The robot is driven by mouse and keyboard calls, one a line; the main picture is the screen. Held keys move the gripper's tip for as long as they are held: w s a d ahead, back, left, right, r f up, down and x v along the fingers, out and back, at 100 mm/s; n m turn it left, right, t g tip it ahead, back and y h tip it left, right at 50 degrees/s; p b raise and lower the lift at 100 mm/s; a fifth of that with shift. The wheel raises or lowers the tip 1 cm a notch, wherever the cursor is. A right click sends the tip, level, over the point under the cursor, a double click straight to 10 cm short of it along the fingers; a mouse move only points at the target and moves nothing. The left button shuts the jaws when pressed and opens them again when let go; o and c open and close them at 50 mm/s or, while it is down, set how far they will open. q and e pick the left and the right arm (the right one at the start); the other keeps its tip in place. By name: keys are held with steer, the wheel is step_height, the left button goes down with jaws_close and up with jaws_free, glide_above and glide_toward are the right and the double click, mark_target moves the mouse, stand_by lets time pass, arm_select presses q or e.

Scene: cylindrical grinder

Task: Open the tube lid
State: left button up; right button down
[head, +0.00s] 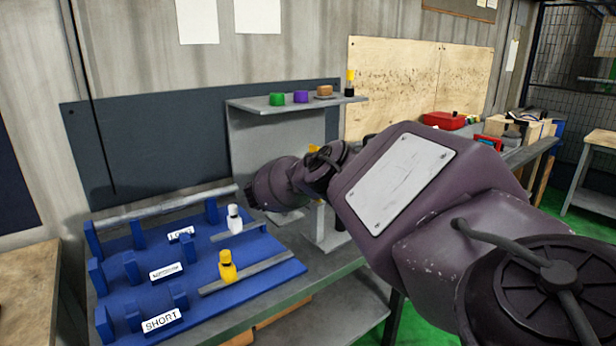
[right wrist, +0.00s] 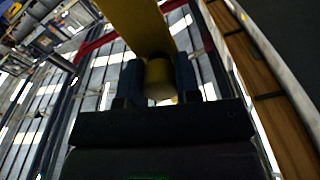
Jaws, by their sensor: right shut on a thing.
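In the right wrist view, my right gripper (right wrist: 158,82) has its two dark fingers closed on a short yellow cylindrical piece. A larger yellow body (right wrist: 138,25) stretches up from it to the top edge. I cannot tell which part is the tube and which is the lid. In the head view my right arm reaches in from the right to in front of the grey shelf stand and hides most of the gripper and what it holds. Only small yellow patches show around the wrist there. My left gripper is in neither view.
A blue rack (head: 205,268) with labelled rows bears a white-topped part (head: 234,218) and a yellow-topped part (head: 228,266). Green (head: 277,99), purple (head: 300,97) and orange (head: 324,91) pieces and a yellow-and-black one (head: 350,83) stand on the grey shelf (head: 262,103).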

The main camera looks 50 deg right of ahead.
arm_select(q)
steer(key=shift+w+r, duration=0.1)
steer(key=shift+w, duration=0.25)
arm_select(e)
steer(key=shift+w+a+f+h, duration=0.1)
steer(key=shift+a+f+h, duration=0.15)
steer(key=shift+a+h, duration=0.25)
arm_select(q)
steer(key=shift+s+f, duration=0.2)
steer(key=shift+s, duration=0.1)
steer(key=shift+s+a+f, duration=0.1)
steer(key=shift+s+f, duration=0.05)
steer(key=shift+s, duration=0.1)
arm_select(e)
steer(key=c, duration=0.8)
jaws_free()
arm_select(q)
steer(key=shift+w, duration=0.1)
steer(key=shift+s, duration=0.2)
arm_select(e)
steer(key=v, duration=1)
steer(key=shift+w+a+f, duration=0.1)
steer(key=shift+a+f, duration=0.1)
steer(key=shift+a, duration=0.15)
